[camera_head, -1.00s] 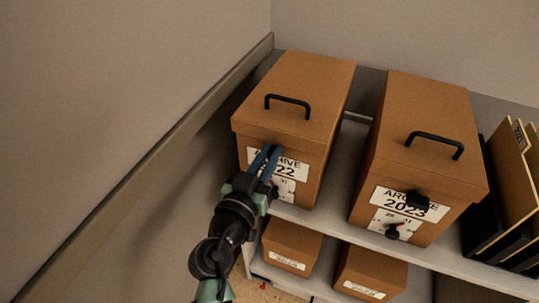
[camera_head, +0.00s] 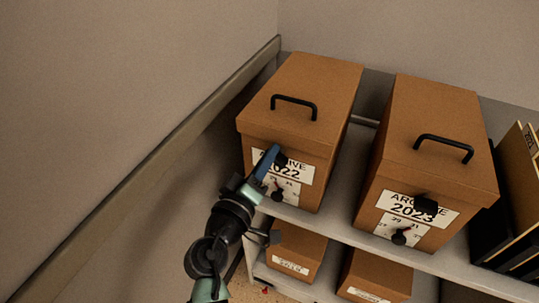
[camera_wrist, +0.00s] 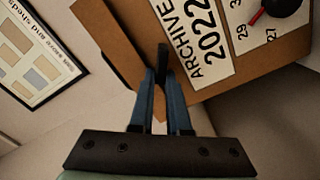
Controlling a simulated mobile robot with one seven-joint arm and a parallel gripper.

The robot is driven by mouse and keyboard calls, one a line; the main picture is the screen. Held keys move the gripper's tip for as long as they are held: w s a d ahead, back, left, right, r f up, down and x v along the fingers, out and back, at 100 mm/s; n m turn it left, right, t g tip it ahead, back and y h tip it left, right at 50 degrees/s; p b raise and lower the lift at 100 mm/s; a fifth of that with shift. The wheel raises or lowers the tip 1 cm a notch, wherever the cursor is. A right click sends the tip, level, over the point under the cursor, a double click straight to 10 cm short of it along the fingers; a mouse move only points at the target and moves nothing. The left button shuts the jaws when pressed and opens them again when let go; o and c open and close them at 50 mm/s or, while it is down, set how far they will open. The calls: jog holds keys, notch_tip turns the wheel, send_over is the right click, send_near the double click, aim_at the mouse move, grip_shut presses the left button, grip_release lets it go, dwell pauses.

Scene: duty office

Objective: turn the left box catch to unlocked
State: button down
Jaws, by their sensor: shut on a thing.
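The left box (camera_head: 300,85) is brown, labelled ARCHIVE 2022, and stands on the shelf. Its label (camera_wrist: 200,38) fills the upper middle of the wrist view, tilted. The black catch (camera_wrist: 162,58) shows between my blue fingertips in the wrist view; in the head view the catch (camera_head: 282,159) shows just beside the fingertips. My gripper (camera_head: 272,157) is at the upper part of the box front, shut on the catch. The fingers hide part of the catch and label, so I cannot read a locked or unlocked mark.
Below the catch sits a black dial knob (camera_head: 278,195) with a red pointer in the wrist view. The ARCHIVE 2023 box (camera_head: 430,125) stands to the right with its own catch (camera_head: 425,203). Smaller boxes (camera_head: 296,250) are below. A wall rail (camera_head: 190,135) runs along the left.

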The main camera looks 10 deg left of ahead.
jog(key=shift+a+f+n+p, duration=0.1)
jog(key=shift+f+n+p, duration=0.15)
jog(key=shift+n, duration=0.9)
jog(key=shift+a+f+n+p, duration=0.1)
jog(key=shift+f+n+p, duration=0.1)
jog(key=shift+n, duration=1)
jog(key=shift+f+n+p, duration=0.15)
jog(key=shift+n+p, duration=0.1)
jog(key=shift+n, duration=0.9)
jog(key=c, duration=0.9)
grip_release()
jog(key=shift+b+v, duration=0.5)
jog(key=shift+v, duration=5.95)
